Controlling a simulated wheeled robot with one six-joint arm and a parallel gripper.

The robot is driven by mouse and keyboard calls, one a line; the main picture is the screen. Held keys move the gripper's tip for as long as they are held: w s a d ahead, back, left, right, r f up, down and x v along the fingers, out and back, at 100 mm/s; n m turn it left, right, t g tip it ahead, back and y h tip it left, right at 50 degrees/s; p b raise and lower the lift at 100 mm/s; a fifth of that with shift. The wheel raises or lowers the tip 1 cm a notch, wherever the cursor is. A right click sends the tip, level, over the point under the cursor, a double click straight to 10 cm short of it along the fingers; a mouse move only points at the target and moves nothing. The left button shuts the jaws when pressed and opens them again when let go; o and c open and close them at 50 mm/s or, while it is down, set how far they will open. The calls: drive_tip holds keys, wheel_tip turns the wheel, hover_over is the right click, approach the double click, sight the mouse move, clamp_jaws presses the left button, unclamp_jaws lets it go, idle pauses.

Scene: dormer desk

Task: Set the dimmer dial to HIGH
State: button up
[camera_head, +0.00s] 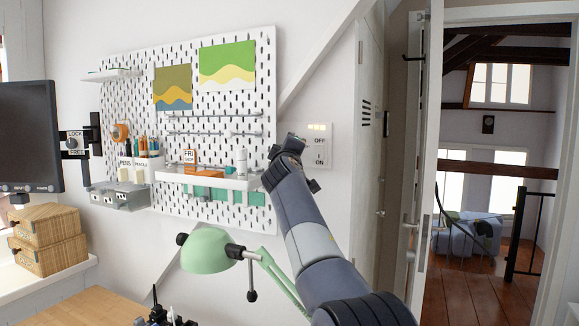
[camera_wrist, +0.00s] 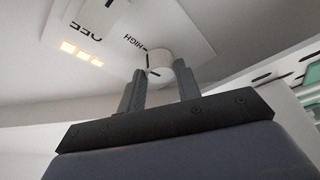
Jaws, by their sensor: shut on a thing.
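The dimmer dial (camera_wrist: 159,61) is a round white knob on a white wall plate (camera_wrist: 195,32), seen from below in the wrist view. My gripper (camera_wrist: 161,74) is shut on the dial, with one dark finger on each side of it. The word HIGH and a black tick are printed on the plate beside the knob. Dark marks show at the knob, but I cannot tell its exact setting. In the head view my gripper (camera_head: 291,146) is against the left part of the wall plate (camera_head: 320,130) and hides the dial.
A pegboard (camera_head: 225,92) with a shelf (camera_head: 210,180) is close on the left. A green lamp (camera_head: 207,251) stands below. An open door (camera_head: 425,150) is at right.

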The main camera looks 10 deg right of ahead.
drive_tip(key=shift+f+m+h+b, duration=0.3)
drive_tip(key=shift+m+h+b, duration=0.1)
drive_tip(key=shift+m+b, duration=0.45)
drive_tip(key=shift+r, duration=0.1)
drive_tip(key=o, duration=0.7)
drive_tip(key=b+v, duration=0.7)
drive_tip(key=v, duration=0.3)
drive_tip(key=shift+s+f, duration=0.25)
drive_tip(key=shift+s, duration=0.1)
drive_tip(key=shift+w+a, duration=0.1)
drive_tip(key=shift+w, duration=0.05)
